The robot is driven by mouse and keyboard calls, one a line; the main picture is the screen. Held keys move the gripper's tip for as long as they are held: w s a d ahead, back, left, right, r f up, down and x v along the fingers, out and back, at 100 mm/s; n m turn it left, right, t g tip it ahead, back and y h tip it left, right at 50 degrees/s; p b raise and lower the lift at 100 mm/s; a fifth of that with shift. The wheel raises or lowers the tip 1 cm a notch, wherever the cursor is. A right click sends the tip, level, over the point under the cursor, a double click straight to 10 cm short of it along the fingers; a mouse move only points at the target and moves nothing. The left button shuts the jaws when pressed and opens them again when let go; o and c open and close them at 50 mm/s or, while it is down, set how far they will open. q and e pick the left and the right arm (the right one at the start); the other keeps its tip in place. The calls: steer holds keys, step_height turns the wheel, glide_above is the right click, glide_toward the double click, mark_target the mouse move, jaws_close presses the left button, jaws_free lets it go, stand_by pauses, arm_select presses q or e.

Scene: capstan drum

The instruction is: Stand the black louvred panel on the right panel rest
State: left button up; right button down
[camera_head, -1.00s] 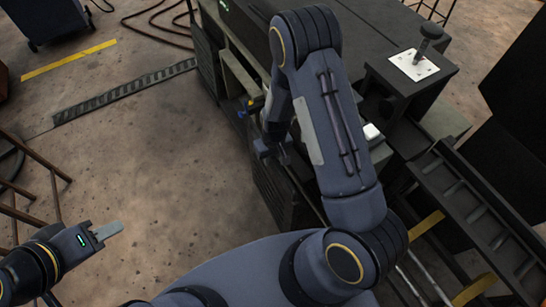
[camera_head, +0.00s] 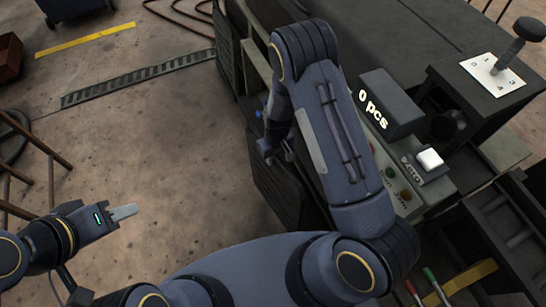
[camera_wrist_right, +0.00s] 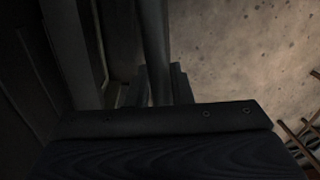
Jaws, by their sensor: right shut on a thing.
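My right gripper (camera_head: 272,148) hangs beside the left flank of the dark machine, with my own arm covering part of it. It is shut on a dark panel (camera_head: 276,188), which I take to be the black louvred panel. The panel hangs below the gripper, partly hidden by my arm. In the right wrist view, a dark edge bar with small holes (camera_wrist_right: 165,119) crosses the lower half; whether it belongs to the panel is unclear. My left gripper (camera_head: 123,212) is over bare floor, away from the machine; its finger gap cannot be made out. I cannot pick out the right panel rest.
The machine carries a "0 pcs" display (camera_head: 388,104), a white button (camera_head: 429,158) and a lever on a numbered plate (camera_head: 493,75). A dark roller rack (camera_head: 505,225) is at the right. Bare floor (camera_head: 180,140) lies left of the machine, with a floor grating (camera_head: 140,77).

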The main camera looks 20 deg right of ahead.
steer(key=w+d+f+b, duration=0.1)
steer(key=d+f+b, duration=0.2)
steer(key=d, duration=0.5)
steer(key=shift+w+d+f+b, duration=0.15)
steer(key=shift+d+f+b, duration=0.2)
steer(key=shift+b, duration=0.1)
stand_by(0.7)
steer(key=c, duration=1.2)
jaws_free()
steer(key=shift+a, duration=0.1)
step_height(320, 180, up, 8)
steer(key=p, duration=0.1)
steer(key=shift+d+f+p, duration=0.15)
steer(key=shift+d+p, duration=0.15)
steer(key=shift+p, duration=0.05)
steer(key=shift+a, duration=0.1)
